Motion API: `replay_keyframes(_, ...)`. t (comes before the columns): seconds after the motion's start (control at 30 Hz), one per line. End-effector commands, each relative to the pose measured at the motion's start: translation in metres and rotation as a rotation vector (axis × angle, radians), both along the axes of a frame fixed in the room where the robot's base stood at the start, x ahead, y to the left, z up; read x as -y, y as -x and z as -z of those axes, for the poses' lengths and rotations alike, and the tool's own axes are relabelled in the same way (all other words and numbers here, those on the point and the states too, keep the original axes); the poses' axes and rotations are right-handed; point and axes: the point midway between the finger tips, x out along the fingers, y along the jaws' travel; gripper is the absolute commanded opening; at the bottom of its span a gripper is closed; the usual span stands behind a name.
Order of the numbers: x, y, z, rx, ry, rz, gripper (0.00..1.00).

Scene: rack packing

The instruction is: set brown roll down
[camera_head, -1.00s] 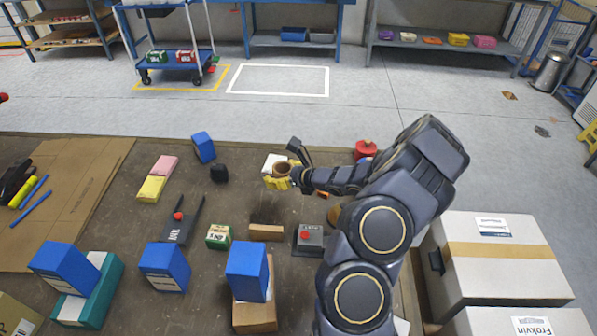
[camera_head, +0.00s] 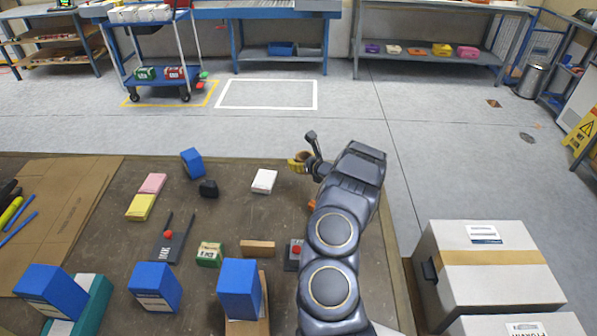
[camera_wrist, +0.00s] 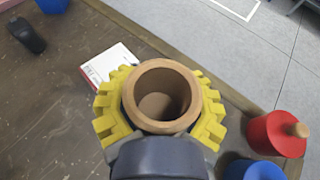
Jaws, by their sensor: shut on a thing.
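The brown roll (camera_wrist: 160,73) is a hollow tube seen end-on from above in the wrist view, its open end facing the camera. My gripper (camera_wrist: 160,105), with yellow ridged fingers, is shut around it, one finger on each side. In the head view my gripper (camera_head: 299,162) is near the far edge of the brown table, to the right of the white box; the roll is hard to make out there. Whether the roll's lower end touches the table is hidden.
The white box (camera_head: 264,181) is left of my gripper and also shows beside the left finger in the wrist view (camera_wrist: 110,64). A red cylinder with a wooden knob (camera_wrist: 274,134) and a blue round thing (camera_wrist: 254,170) stand at right. Bare table lies left of the white box.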

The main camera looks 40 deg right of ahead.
Motion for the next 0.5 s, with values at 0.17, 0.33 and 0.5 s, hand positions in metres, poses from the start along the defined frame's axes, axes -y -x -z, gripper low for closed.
replay_keyframes(0.17, 0.011, -0.017, 0.028, -0.003, -0.002, -0.005, 0.11)
replay_keyframes(0.33, 0.023, -0.03, 0.045, 0.001, -0.001, -0.002, 0.11)
replay_keyframes(0.5, 0.029, -0.036, 0.054, -0.002, 0.0, -0.001, 0.11)
